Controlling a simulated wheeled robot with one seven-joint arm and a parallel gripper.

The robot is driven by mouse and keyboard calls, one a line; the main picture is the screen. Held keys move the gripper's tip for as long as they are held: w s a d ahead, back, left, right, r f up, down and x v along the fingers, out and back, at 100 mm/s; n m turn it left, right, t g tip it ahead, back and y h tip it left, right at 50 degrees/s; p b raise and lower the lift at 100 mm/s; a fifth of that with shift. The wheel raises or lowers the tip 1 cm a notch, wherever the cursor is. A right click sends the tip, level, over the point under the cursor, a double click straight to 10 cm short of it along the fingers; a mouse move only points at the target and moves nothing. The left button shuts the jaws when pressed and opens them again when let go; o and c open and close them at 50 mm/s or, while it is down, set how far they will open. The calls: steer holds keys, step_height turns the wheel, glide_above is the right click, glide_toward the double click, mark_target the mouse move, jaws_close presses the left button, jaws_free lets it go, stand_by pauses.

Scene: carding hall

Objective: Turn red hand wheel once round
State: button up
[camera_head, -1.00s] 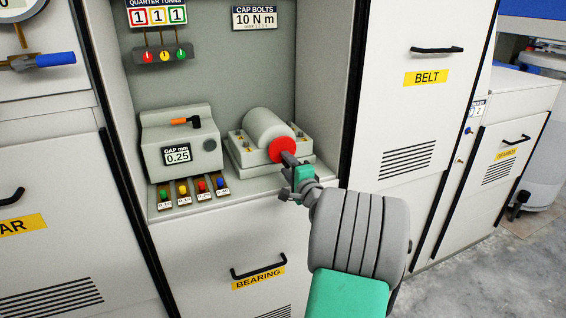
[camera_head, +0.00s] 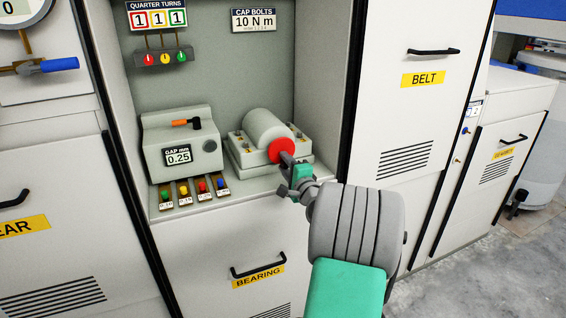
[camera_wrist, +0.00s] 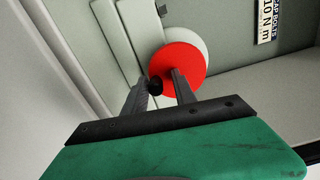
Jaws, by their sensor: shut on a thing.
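The red hand wheel (camera_head: 280,151) is a flat red disc on the front end of a pale grey cylinder (camera_head: 266,128) in the bay. It also shows in the wrist view (camera_wrist: 182,66). A small black knob (camera_wrist: 155,84) stands at the wheel's edge. My gripper (camera_head: 288,160) is at the wheel's lower right in the head view and covers part of it. In the wrist view my gripper's two fingers (camera_wrist: 159,85) lie either side of the knob, shut on it. The exact contact is hard to see.
A sign headed QUARTER TURNS (camera_head: 157,16) reads 1 1 1 above red, yellow and green knobs. A grey box (camera_head: 180,142) with an orange-handled tool and a 0.25 display stands left of the wheel. Several coloured pegs (camera_head: 193,190) sit in front. Bay walls flank the wheel.

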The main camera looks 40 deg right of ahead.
steer(key=shift+w+a+r+m+p, duration=0.1)
steer(key=shift+w+a+m+p, duration=0.1)
steer(key=shift+m+p, duration=0.3)
steer(key=shift+f, duration=0.25)
steer(key=shift+a+m, duration=0.1)
steer(key=shift+m, duration=0.2)
steer(key=shift+a+r+m+p, duration=0.15)
steer(key=shift+m+p, duration=0.25)
steer(key=shift+p, duration=0.45)
steer(key=shift+m+p, duration=0.5)
steer(key=shift+p, duration=0.05)
steer(key=shift+a, duration=0.1)
